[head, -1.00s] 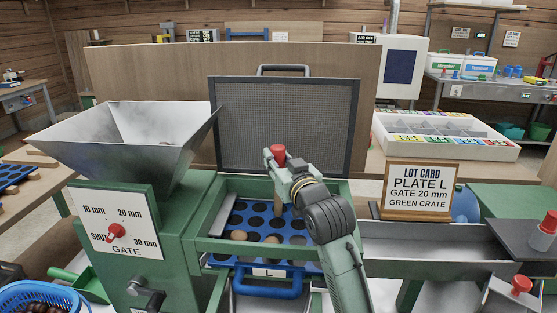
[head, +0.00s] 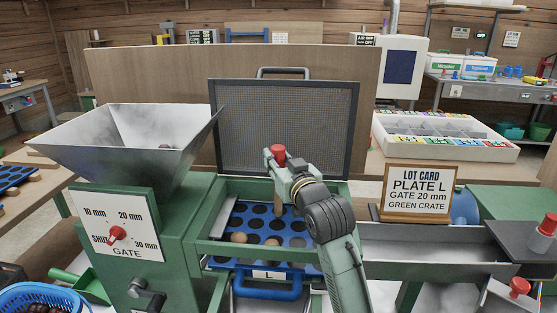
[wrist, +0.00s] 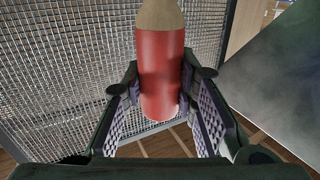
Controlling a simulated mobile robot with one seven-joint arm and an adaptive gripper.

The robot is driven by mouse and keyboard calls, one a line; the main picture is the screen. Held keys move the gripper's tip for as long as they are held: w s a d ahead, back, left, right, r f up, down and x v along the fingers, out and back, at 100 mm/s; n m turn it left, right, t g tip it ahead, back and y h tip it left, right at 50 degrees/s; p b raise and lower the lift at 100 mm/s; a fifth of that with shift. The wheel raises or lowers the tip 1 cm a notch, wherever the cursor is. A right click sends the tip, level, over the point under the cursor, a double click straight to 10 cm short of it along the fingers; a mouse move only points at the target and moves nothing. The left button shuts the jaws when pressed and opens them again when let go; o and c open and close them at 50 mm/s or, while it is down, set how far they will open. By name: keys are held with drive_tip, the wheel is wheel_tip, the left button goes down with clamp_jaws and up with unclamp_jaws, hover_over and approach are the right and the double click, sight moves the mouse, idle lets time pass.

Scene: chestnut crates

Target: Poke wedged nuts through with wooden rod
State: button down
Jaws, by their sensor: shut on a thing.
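My gripper (head: 281,168) is shut on the red handle (head: 278,152) of the wooden rod (head: 278,208). The rod hangs roughly upright, its bare wooden part pointing down over the blue plate (head: 268,226) with round holes. In the wrist view the red handle (wrist: 160,75) sits between the finger pads, with the wood (wrist: 160,14) beyond it. A few brown nuts (head: 239,238) sit on the front part of the plate. The arm hides the plate's right side. I cannot tell whether the rod tip touches the plate or enters a hole.
The plate lies in a green frame (head: 213,246) with a raised mesh lid (head: 284,125) behind. A metal hopper (head: 125,140) and gate dial (head: 117,233) stand left. A lot card (head: 421,190) reading Plate L and a metal chute (head: 430,243) are right.

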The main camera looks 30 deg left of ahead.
drive_tip(key=shift+r+p, duration=2.05)
drive_tip(key=shift+r, duration=1.1)
drive_tip(key=shift+f, duration=0.1)
